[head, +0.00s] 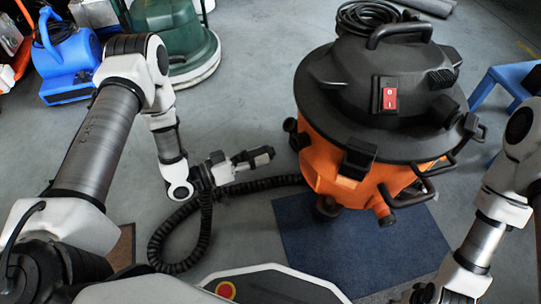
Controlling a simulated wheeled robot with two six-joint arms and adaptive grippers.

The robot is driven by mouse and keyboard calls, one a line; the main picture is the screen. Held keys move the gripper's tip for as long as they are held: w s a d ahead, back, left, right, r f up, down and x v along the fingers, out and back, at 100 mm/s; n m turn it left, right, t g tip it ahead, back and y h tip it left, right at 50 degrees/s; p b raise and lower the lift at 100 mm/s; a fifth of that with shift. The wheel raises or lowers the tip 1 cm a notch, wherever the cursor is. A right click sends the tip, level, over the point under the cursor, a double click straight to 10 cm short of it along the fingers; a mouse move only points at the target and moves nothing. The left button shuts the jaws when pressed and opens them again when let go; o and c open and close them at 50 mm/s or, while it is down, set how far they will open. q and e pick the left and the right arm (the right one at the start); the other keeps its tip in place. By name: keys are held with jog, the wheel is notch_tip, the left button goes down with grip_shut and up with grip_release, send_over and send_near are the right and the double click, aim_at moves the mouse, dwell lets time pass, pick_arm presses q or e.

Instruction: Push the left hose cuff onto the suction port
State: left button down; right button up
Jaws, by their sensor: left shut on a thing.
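The orange vacuum drum (325,168) with its black lid stands at the centre right. A dark stub that looks like the suction port (291,126) juts from its left side. My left gripper (250,160) is left of the drum, pointing right, shut on a small dark piece that looks like the hose cuff (263,156). The cuff is apart from the drum, and its detail is too small to tell. The black ribbed hose (158,247) loops below this gripper and runs right to the drum. My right gripper (424,293) is at the bottom edge, mostly cut off.
A blue mat (300,240) lies under and before the drum. A blue stool (490,88) stands at right. A blue blower (75,60) and a green floor machine (175,35) stand at the back left. The grey floor between them and the drum is clear.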

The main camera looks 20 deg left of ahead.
aim_at(295, 143)
pick_arm(q)
jog(key=shift+s, duration=0.25)
jog(key=shift+w+d, duration=0.15)
jog(key=shift+w, duration=0.05)
jog(key=b+x, duration=0.3)
jog(key=x, duration=0.3)
jog(key=shift+r, duration=0.1)
jog(key=shift+w+d+p, duration=0.25)
jog(key=shift+w+p, duration=0.05)
dwell(0.9)
jog(key=shift+w+d, duration=0.15)
jog(key=shift+w, duration=0.05)
dwell(0.5)
